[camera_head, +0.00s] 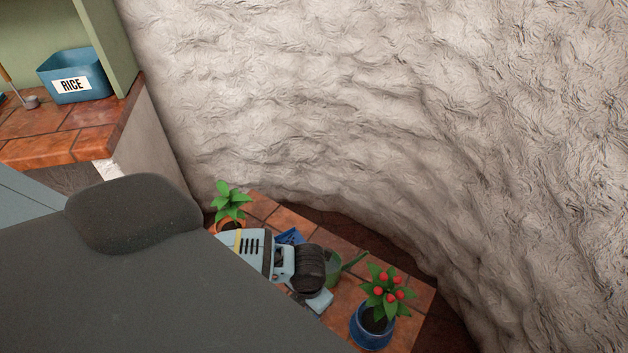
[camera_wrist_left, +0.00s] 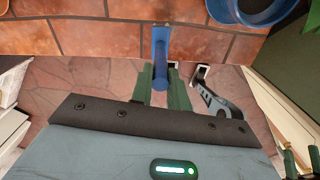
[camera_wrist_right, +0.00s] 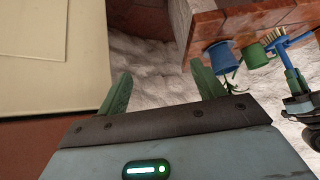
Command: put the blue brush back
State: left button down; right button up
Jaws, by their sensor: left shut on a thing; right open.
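The blue brush (camera_wrist_left: 160,50) is in the jaws of my left gripper (camera_wrist_left: 163,72), which is shut on its handle. In the right wrist view the brush (camera_wrist_right: 291,78) shows at the upper right, with pale bristles, close to a green mug-like vessel (camera_wrist_right: 254,56) and a blue pot (camera_wrist_right: 221,58). In that view I cannot tell whether it touches the vessel. My right gripper (camera_wrist_right: 160,72) is open and empty, apart from the brush. In the head view a dark part of my arm covers much of the lower left, and I cannot make out the brush.
A low tiled counter (camera_head: 412,325) by a rough curved wall (camera_head: 400,110) carries a red-flowered plant in a blue pot (camera_head: 371,328), a leafy plant (camera_head: 229,202) and a green vessel (camera_head: 333,268). A blue RICE box (camera_head: 73,76) stands on a higher tiled counter (camera_head: 65,140).

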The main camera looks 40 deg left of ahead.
pick_arm(q)
jog(key=shift+w+d+f, duration=0.15)
jog(key=shift+w+f, duration=0.05)
jog(key=shift+f, duration=0.4)
jog(key=shift+w+d+f, duration=0.1)
jog(key=shift+w+f, duration=0.1)
jog(key=shift+f, duration=0.4)
jog(key=shift+w+d+f, duration=0.15)
jog(key=shift+w+f, duration=0.05)
jog(key=shift+f, duration=0.5)
jog(key=c, duration=1.3)
grip_release()
jog(key=shift+c, duration=0.2)
jog(key=shift+r, duration=0.25)
notch_tip(320, 180, up, 12)
jog(key=p, duration=0.1)
jog(key=shift+f, duration=0.15)
